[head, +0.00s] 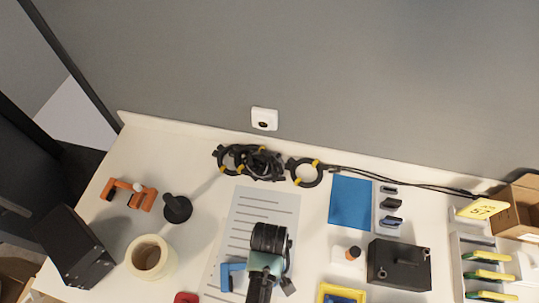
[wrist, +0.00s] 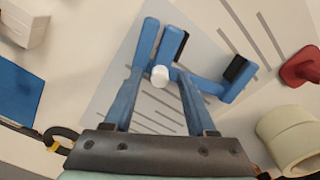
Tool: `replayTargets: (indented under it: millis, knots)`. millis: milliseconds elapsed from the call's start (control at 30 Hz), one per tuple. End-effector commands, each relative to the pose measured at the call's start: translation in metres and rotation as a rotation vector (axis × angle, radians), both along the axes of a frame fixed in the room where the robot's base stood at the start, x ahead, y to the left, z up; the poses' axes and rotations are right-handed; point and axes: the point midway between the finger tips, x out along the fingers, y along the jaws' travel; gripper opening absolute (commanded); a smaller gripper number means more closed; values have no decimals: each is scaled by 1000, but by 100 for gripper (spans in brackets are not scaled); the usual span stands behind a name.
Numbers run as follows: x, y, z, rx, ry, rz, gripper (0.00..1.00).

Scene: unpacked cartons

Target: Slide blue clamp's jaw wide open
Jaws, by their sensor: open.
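The blue clamp (wrist: 212,86) lies on the striped paper sheet. In the wrist view its bar runs across the middle, with a dark-padded jaw (wrist: 238,80) at the right end. Other blue jaw parts (wrist: 168,48) with dark pads stand at the left, near a white knob (wrist: 160,76). A wide gap separates the right jaw from these. In the head view the clamp (head: 229,276) shows just left of my gripper (head: 258,290). In the wrist view my gripper (wrist: 161,82) is open, its two blue fingers either side of the white knob; contact cannot be told.
The paper sheet (head: 258,203) lies beneath. A tape roll (head: 151,258), black knob-like object (head: 177,208) and orange clamp (head: 128,196) are left. A red object (head: 186,298) is near the front. A black box (head: 399,265) and yellow tray (head: 341,292) stand right; cables (head: 250,163) lie behind.

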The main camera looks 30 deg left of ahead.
Motion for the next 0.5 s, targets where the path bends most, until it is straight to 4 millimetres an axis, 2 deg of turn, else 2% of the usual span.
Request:
replayTargets:
  millis: [133,233,500]
  knots:
    - [0,0,7,1,-2,0,57]
    - [1,0,21,1,-3,-1,57]
    - [1,0,81,2,-6,-1,57]
